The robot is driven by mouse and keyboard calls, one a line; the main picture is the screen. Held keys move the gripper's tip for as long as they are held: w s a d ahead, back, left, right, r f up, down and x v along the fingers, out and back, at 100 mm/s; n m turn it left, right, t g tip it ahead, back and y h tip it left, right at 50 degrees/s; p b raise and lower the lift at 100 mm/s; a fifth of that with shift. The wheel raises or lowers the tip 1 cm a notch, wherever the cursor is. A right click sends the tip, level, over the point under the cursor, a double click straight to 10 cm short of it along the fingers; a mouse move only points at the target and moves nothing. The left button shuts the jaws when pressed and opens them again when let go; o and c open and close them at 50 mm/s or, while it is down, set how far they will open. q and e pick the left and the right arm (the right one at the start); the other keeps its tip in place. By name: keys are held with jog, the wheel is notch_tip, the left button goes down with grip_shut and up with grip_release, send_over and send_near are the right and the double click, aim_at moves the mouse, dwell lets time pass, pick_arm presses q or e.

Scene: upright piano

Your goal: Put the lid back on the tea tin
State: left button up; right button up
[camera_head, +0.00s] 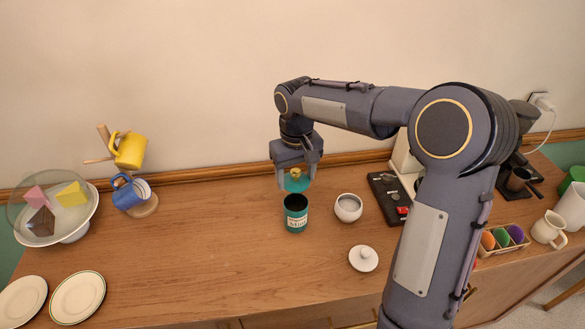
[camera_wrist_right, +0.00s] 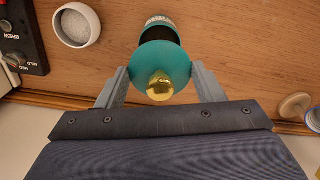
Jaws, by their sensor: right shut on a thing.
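The tea tin (camera_head: 296,214) is a dark green cylinder with a pale label, standing upright and open on the wooden counter. Its lid (camera_head: 294,184) is a teal disc with a gold knob, held above and slightly behind the tin. My right gripper (camera_head: 296,173) is shut on the lid. In the right wrist view the lid (camera_wrist_right: 162,66) sits between the two fingers (camera_wrist_right: 160,85), and it hides part of the tin (camera_wrist_right: 160,24) beyond it. My left gripper does not show.
A white sugar bowl (camera_head: 348,208) stands right of the tin, with its white lid (camera_head: 363,258) in front. A dark switch panel (camera_head: 388,198) is farther right. A mug tree with a yellow mug (camera_head: 130,150) and blue mug (camera_head: 128,194) stands left. The counter left of the tin is clear.

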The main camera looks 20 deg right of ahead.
jog(key=shift+s+f+b, duration=0.1)
jog(key=shift+f+b, duration=0.4)
jog(key=shift+f, duration=0.15)
notch_tip(320, 180, down, 2)
jog(key=shift+f+b, duration=0.25)
jog(key=shift+b, duration=0.85)
jog(key=shift+f+b, duration=0.7)
jog(key=shift+f, duration=0.45)
jog(key=shift+r, duration=0.1)
jog(key=shift+f+p, duration=0.2)
jog(key=shift+p, duration=0.15)
jog(key=o, duration=1.1)
jog(key=shift+c, duration=0.2)
jog(key=shift+o, duration=0.2)
